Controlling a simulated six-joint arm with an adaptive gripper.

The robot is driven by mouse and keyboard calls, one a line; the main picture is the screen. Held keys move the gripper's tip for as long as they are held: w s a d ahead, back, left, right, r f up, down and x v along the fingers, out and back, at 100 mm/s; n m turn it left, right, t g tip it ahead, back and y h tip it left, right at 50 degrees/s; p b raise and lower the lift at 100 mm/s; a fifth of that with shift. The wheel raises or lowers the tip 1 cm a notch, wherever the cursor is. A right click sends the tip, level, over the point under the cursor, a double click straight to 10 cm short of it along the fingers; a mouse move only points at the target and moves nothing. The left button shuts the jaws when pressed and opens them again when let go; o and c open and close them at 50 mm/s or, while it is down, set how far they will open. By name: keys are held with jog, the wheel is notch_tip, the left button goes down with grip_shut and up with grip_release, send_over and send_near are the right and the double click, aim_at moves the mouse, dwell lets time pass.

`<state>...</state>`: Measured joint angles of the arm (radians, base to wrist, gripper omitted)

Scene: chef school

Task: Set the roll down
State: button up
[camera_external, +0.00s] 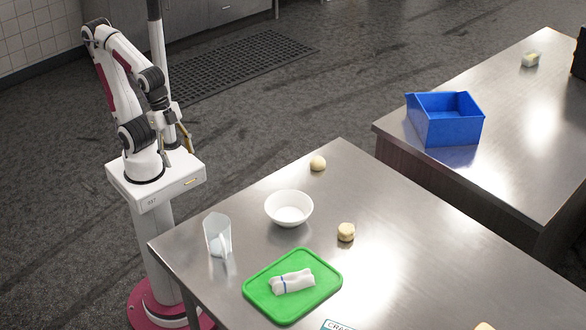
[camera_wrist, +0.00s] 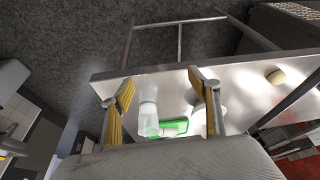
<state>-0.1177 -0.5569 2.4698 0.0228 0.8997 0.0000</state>
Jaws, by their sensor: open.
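My gripper (camera_external: 177,142) is folded back above my base, left of the metal table and away from everything on it. In the wrist view my gripper (camera_wrist: 161,80) has its yellow fingers apart with nothing between them. One round bread roll (camera_external: 318,163) lies near the table's far edge, and a bread roll also shows in the wrist view (camera_wrist: 276,76). Another roll (camera_external: 346,232) lies right of the white bowl (camera_external: 289,208). I cannot tell which roll is meant.
A clear jug (camera_external: 217,234) stands at the table's left edge, close to the bowl and tray. The right part of the near table is mostly bare.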

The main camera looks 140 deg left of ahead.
jog(key=w+a+f+m+g+y, duration=0.1)
jog(key=w+a+f+g, duration=0.15)
jog(key=a, duration=0.45)
jog(key=w+a+f+m+g+y, duration=0.1)
jog(key=w+a+f+y, duration=0.15)
jog(key=a, duration=0.35)
jog(key=m+y, duration=0.4)
jog(key=m, duration=0.9)
send_near(315, 161)
jog(key=shift+g, duration=0.25)
jog(key=s+f, duration=0.2)
jog(key=s+d+f, duration=0.1)
jog(key=s+f, duration=0.2)
jog(key=shift+d, duration=0.2)
jog(key=w+m, duration=0.1)
jog(key=w+a+r+m, duration=0.1)
jog(key=w+a+r+m+t, duration=0.1)
jog(key=m, duration=0.1)
jog(key=shift+w+a+r+y, duration=0.2)
jog(key=shift+w+y, duration=0.15)
jog(key=shift+w, duration=0.05)
jog(key=shift+w+a+r+m+t, duration=0.15)
jog(key=shift+w+m+t, duration=0.15)
jog(key=shift+m, duration=0.7)
jog(key=shift+x, duration=1.3)
